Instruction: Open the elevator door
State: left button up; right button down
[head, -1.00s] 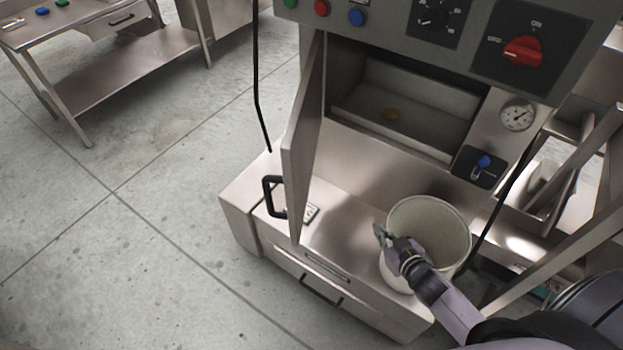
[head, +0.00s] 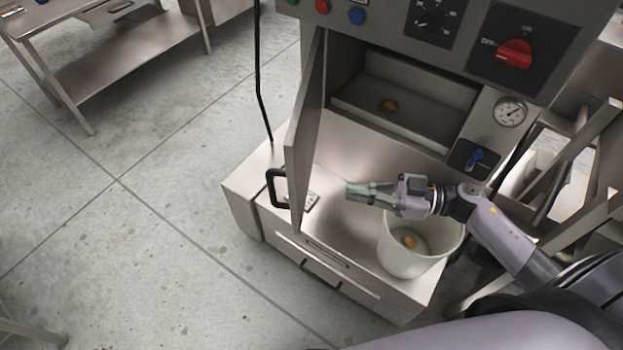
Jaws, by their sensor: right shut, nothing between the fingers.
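The metal elevator door (head: 304,135) stands swung out at the left side of the machine's open compartment (head: 410,92). Its black handle (head: 276,188) is on the door's outer left face. My right gripper (head: 352,191) is shut and empty. It points left, above the steel ledge and the bucket's rim, to the right of the door and apart from it. My left gripper is not in view.
A white bucket (head: 405,262) with a brownish lump (head: 409,242) inside stands on the ledge below my right gripper. A control panel with a red knob (head: 515,54) overhangs above. A black cable (head: 258,75) hangs left of the door. Concrete floor at left is clear.

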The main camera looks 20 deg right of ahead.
aim_at(298, 183)
jog(key=p+x, duration=0.3)
jog(key=x, duration=0.6)
jog(key=shift+w+a+r, duration=0.1)
jog(key=shift+r, duration=0.05)
jog(key=shift+w+a, duration=0.15)
jog(key=shift+a, duration=0.15)
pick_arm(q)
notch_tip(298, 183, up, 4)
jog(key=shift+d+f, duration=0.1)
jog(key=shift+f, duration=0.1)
